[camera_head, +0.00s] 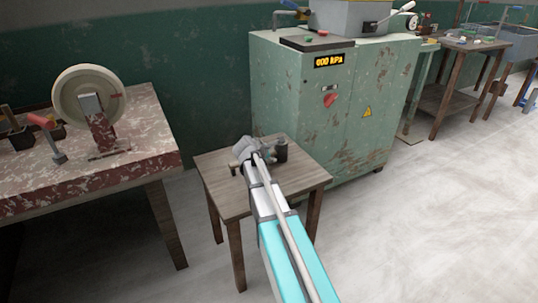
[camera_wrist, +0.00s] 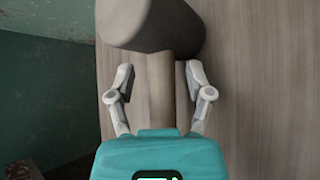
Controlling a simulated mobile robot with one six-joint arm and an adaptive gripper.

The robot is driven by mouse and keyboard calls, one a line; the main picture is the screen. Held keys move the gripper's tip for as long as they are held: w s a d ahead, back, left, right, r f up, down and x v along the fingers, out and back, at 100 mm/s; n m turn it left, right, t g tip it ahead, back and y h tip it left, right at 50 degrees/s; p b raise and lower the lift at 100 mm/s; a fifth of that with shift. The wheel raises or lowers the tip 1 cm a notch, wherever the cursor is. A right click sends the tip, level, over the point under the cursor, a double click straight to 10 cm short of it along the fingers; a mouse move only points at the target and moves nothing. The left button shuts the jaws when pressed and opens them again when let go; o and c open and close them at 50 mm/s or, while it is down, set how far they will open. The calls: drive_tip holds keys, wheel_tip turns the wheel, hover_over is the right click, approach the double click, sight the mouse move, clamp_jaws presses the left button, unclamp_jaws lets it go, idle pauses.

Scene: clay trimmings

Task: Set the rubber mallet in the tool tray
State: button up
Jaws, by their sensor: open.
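The rubber mallet lies on a small wooden table (camera_head: 222,196). Its dark, rounded head (camera_head: 281,150) shows just right of my gripper (camera_head: 250,150) in the head view. In the wrist view the thick grey-brown head (camera_wrist: 155,25) fills the top, and the paler handle (camera_wrist: 160,85) runs down from it. My gripper (camera_wrist: 159,78) is open, one finger on each side of the handle, with gaps between fingers and handle. The handle's lower end is hidden behind my gripper body. I cannot tell for sure which thing is the tool tray.
A chipped red bench (camera_head: 110,166) at left holds a grinding wheel (camera_head: 88,93), a red-handled tool (camera_head: 47,130) and dark containers. A green cabinet (camera_head: 310,110) stands behind the table, with a flat dark tray-like piece (camera_head: 316,43) on top. Floor at right is clear.

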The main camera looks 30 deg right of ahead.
drive_tip(key=p+v, duration=0.6)
drive_tip(key=v, duration=0.6)
drive_tip(key=shift+p, duration=0.4)
drive_tip(key=shift+s+f, duration=0.1)
